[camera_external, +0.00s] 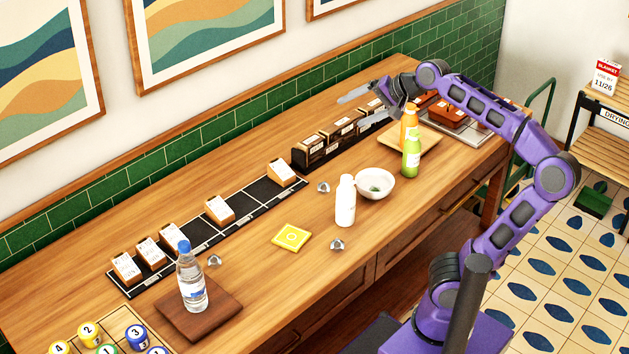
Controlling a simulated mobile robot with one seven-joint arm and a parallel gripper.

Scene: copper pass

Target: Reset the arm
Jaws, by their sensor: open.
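My gripper (358,104) is at the end of my purple arm, stretched out over the far part of the wooden counter. Its grey fingers are spread apart and point left, above and beside a row of dark boxes. Nothing shows between the fingers. An orange bottle (409,127) stands just right of and below the gripper, partly behind a green bottle (411,160). Whether the fingers touch the dark boxes (343,127) cannot be told.
A white bowl (375,184), a white bottle (345,202) and a yellow square (291,237) are mid-counter. A black strip (240,205) holds several labelled blocks. A water bottle (191,280) stands on a brown board (225,305). Numbered balls (107,351) are at the front left.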

